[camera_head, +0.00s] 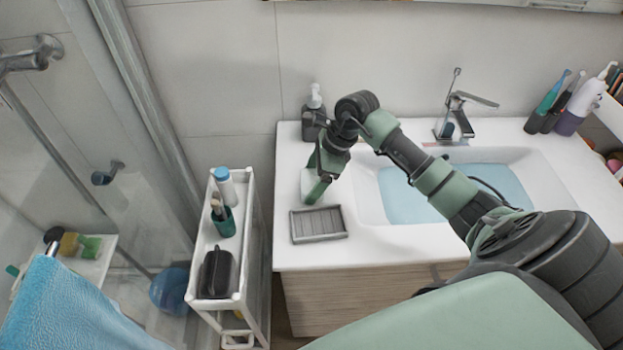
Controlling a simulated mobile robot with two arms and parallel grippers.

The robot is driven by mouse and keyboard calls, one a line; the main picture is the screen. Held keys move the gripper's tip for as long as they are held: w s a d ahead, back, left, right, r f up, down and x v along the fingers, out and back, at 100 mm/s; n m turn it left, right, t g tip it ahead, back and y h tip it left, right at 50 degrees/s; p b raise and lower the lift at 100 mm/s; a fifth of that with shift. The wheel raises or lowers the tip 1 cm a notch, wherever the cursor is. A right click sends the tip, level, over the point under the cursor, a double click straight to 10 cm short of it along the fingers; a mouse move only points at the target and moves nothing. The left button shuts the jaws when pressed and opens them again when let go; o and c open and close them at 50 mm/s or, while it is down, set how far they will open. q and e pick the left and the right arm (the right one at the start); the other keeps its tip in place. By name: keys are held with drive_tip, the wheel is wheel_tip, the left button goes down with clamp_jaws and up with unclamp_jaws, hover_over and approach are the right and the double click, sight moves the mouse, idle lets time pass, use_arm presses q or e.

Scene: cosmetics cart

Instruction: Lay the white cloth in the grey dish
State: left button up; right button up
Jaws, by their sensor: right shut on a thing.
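The grey dish (319,224) is a ribbed rectangular tray near the left front of the white counter. Its inside shows bare. My right gripper (318,188) points down just behind the dish, apart from it in the picture. It is shut on the white cloth (308,183), which shows as a small pale patch beside the green finger. The cloth is hard to tell from the white counter, and part of it is hidden by the gripper. I cannot tell whether the cloth touches the counter. My left gripper is not in view.
A dark soap bottle (312,122) stands behind the gripper. The basin (455,193) and tap (461,105) are to the right. A narrow white cart (243,268) with several items stands left of the counter. Counter (378,255) in front of the basin is clear.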

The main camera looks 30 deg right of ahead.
drive_tip(key=o, duration=0.8)
drive_tip(key=shift+f, duration=0.1)
drive_tip(key=shift+o, duration=0.5)
